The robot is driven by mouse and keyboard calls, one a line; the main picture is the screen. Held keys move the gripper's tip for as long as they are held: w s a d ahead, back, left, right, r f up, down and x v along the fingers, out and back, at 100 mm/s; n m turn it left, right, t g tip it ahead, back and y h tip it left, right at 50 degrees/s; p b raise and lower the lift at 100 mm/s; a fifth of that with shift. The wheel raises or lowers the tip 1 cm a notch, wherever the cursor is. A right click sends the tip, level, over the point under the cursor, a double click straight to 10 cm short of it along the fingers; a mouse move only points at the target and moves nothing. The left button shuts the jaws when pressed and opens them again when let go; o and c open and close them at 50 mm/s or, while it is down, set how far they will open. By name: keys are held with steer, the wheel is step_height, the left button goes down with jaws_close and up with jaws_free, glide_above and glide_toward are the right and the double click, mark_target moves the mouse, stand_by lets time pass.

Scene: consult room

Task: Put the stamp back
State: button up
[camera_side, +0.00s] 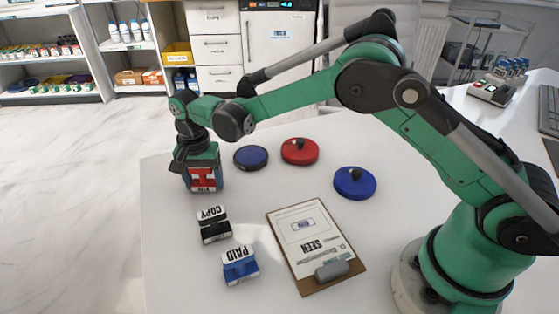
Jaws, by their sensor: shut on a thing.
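My gripper (199,166) is at the table's far left corner. It is shut on a red stamp (204,178) with white marks and a dark label at its bottom edge. The stamp looks upright; whether its base touches the table, I cannot tell. The gripper hides its upper part. A black stamp labelled COPY (214,226) and a blue stamp labelled PAID (240,265) stand in front of it, in a rough row.
A clipboard (268,222) holds a sheet reading SEEN with a stamped box. Table (170,285) is bare at front left.

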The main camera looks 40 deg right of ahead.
steer(key=shift+f, duration=0.1)
steer(key=o, duration=1)
step_height(320, 180, up, 12)
steer(key=shift+r, duration=0.1)
steer(key=s+d+r+n+t, duration=0.4)
steer(key=s+d+r+n, duration=0.15)
steer(key=s+d, duration=0.2)
steer(key=shift+s+d+f+n+t, duration=0.6)
steer(key=shift+s+d+f, duration=0.15)
steer(key=shift+s, duration=0.9)
steer(key=shift+s+d+f+n+t, duration=0.45)
steer(key=shift+s+d+f+n, duration=0.2)
steer(key=shift+s, duration=0.95)
steer(key=shift+s+d+f+n+t, duration=0.6)
steer(key=shift+s+d, duration=0.2)
steer(key=shift+s, duration=0.85)
